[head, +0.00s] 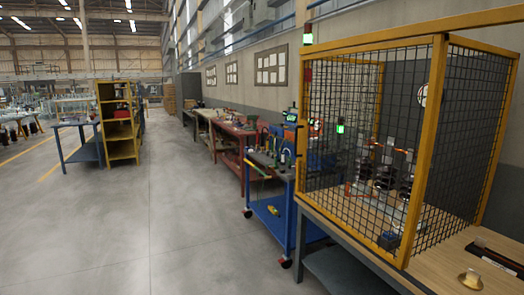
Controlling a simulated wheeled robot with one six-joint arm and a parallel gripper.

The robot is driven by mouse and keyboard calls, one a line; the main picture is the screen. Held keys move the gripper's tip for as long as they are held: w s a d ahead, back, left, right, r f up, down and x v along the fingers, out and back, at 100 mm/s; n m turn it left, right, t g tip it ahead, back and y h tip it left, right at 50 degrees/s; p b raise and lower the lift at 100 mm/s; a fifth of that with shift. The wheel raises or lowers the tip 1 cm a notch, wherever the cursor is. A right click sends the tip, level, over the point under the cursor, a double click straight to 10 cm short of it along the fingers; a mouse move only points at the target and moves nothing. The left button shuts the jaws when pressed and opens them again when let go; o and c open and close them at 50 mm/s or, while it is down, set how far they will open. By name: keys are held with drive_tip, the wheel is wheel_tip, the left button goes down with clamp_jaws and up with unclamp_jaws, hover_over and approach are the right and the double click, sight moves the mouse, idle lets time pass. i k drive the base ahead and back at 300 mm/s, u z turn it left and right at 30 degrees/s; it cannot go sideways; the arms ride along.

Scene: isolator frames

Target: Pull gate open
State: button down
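A yellow-framed cage with dark wire mesh (441,130) stands on a wood-topped workbench (345,232) at the right in the head view. A large mesh panel faces left and a narrower one faces right, meeting at a yellow corner post. I cannot tell which panel is the gate, and no handle or latch is clear. Both panels appear to stand in line with the frame. Behind the mesh are stacked dark ribbed insulators (385,175) with orange-red bars, partly hidden. My gripper is not in view.
A blue wheeled cart (268,208) with tools stands left of the cage, close to the bench. Red and other benches (232,135) line the wall behind. A yellow shelf (118,125) and blue table (78,145) stand far left. The grey floor (150,230) at centre and left is clear.

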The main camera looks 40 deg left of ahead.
sight(300, 130)
drive_tip(key=u, duration=1.9)
drive_tip(key=i, duration=1.5)
drive_tip(key=u, duration=0.4)
drive_tip(key=i, duration=1.3)
drive_tip(key=z, duration=1.3)
drive_tip(key=i, duration=0.85)
drive_tip(key=z, duration=0.7)
